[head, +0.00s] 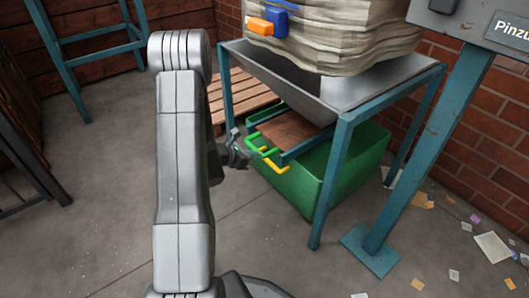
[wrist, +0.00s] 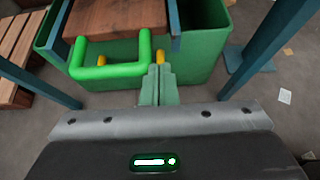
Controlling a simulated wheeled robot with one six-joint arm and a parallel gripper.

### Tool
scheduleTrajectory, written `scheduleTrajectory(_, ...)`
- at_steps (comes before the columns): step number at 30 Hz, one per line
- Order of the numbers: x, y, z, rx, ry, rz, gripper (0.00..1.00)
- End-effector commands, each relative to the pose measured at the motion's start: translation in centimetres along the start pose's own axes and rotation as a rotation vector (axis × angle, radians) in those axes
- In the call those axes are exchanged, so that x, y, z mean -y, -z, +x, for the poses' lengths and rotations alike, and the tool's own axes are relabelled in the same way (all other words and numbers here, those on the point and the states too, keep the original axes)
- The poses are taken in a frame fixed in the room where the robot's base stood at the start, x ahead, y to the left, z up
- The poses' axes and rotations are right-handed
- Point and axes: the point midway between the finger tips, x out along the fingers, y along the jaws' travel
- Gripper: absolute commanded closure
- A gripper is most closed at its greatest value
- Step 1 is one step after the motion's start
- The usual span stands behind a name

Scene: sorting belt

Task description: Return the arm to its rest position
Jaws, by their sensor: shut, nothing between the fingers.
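My arm (head: 182,170) rises in the left half of the head view, its grey links upright and bent over at the top. My gripper (head: 245,152) shows just right of the arm, low in front of the teal stand, partly hidden by the arm. In the wrist view its two fingers (wrist: 158,85) are together with nothing between them. They point toward a green handle (wrist: 112,62) and a yellow handle (wrist: 160,57) just ahead. I cannot tell whether the fingertips touch the handles.
A teal stand (head: 330,180) carries a grey hopper (head: 375,90). A green bin (head: 335,178) stands beneath, with a brown board (head: 290,132) above it. A wooden pallet (head: 235,95) lies behind. A teal post (head: 425,150) stands right.

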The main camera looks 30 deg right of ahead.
Motion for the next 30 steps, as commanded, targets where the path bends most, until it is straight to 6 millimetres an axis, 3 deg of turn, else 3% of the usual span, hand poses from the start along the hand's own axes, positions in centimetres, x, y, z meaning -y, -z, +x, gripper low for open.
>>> scheduleTrajectory(6,0.0,0.0,-1.9,0.001,0.000,-0.001,1.00)
scheduleTrajectory(18,0.0,0.1,-1.9,0.000,0.001,0.000,1.00)
scheduleTrajectory(23,0.1,0.2,-0.5,-0.001,0.003,0.001,1.00)
scheduleTrajectory(30,0.1,0.3,4.1,-0.001,0.004,0.002,1.00)
